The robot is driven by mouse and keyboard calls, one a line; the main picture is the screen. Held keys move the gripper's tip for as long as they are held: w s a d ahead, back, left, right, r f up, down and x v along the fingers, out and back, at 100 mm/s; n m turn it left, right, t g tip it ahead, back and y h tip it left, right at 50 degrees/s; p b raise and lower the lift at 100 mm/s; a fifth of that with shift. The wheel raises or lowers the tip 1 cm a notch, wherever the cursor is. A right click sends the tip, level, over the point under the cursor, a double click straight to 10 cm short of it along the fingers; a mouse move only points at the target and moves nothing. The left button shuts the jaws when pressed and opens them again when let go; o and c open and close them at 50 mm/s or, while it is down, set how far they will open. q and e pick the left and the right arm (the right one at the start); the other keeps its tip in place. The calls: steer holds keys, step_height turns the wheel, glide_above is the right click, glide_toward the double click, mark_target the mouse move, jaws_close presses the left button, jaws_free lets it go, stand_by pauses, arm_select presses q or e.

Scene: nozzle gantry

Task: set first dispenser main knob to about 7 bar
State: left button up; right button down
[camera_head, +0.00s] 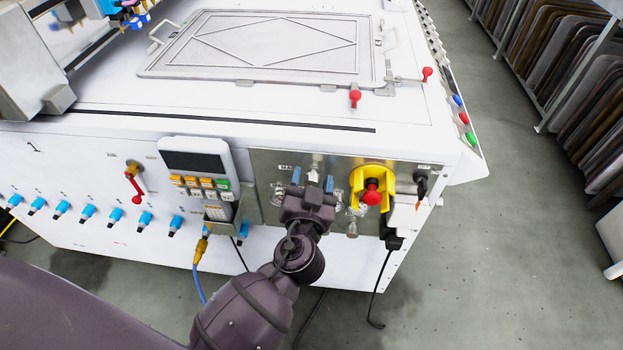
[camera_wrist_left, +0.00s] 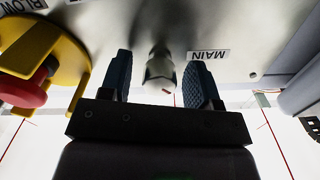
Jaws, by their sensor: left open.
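The main knob (camera_head: 315,168) is a small metal knob on the grey front panel, beside a "MAIN" label (camera_head: 286,168). In the left wrist view the knob (camera_wrist_left: 160,70) shows pale metal, next to the upside-down "MAIN" label (camera_wrist_left: 208,55). My left gripper (camera_head: 312,181) is at the panel, its blue fingers apart on either side of the knob. The left wrist view shows the open fingers (camera_wrist_left: 161,82) with gaps to the knob on both sides. No pressure reading is legible. My right gripper is not in view.
A red emergency button (camera_head: 372,193) in a yellow guard (camera_head: 357,182) sits close right of my gripper. A keypad unit (camera_head: 197,168) is to the left. Cables hang below the panel. A framed screen (camera_head: 265,45) lies on the machine top.

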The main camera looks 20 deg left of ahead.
arm_select(q)
steer(key=shift+w, duration=0.15)
steer(key=c, duration=0.9)
